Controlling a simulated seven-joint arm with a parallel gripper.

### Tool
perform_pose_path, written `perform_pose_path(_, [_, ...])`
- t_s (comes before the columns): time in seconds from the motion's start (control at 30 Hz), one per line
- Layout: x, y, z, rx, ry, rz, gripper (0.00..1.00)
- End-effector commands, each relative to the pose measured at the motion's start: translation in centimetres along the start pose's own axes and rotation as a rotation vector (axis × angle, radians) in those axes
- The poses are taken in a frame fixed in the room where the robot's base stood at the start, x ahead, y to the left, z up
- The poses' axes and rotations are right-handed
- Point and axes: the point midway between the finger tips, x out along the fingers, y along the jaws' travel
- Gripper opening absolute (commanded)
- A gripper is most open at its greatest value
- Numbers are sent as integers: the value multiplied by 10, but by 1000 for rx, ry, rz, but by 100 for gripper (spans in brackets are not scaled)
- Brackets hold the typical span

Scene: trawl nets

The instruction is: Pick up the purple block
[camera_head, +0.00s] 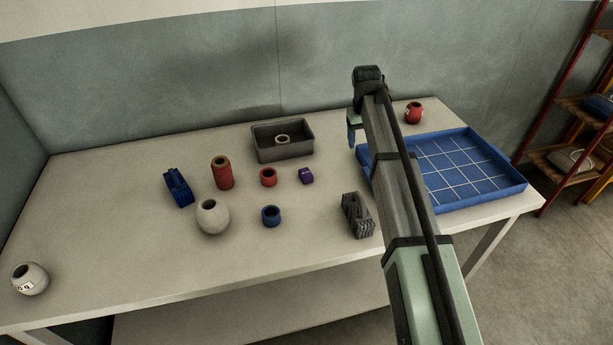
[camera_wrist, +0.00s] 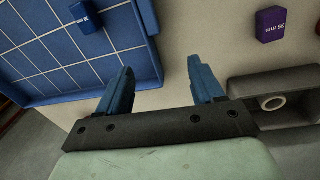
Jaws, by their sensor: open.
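The purple block (camera_head: 305,176) is small and lies on the table, right of a red ring-shaped piece and in front of the grey bin. In the wrist view the purple block (camera_wrist: 271,25) shows at the upper right with a white label. My gripper (camera_head: 352,138) is above the table between the grey bin and the blue tray, to the right of and farther back than the purple block. In the wrist view my gripper (camera_wrist: 160,72) has its two blue fingers apart with nothing between them. The purple block is beyond the right finger, not between the fingers.
The grey bin (camera_head: 265,152) holds a pale ring. The blue gridded tray (camera_head: 520,186) is at right; a blue block (camera_wrist: 86,17) shows at it in the wrist view. A red cylinder (camera_head: 222,172), pale pot (camera_head: 212,222), blue ring (camera_head: 271,216) and grey ribbed block (camera_head: 357,214) stand around.

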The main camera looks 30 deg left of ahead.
Motion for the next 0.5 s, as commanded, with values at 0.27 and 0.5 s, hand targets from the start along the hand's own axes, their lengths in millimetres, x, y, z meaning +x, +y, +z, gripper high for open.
perform_pose_path(0.27, [-27,-127,-5,-179,-20,-72,67])
perform_pose_path(0.5, [-34,-168,-1,-238,-29,-97,67])
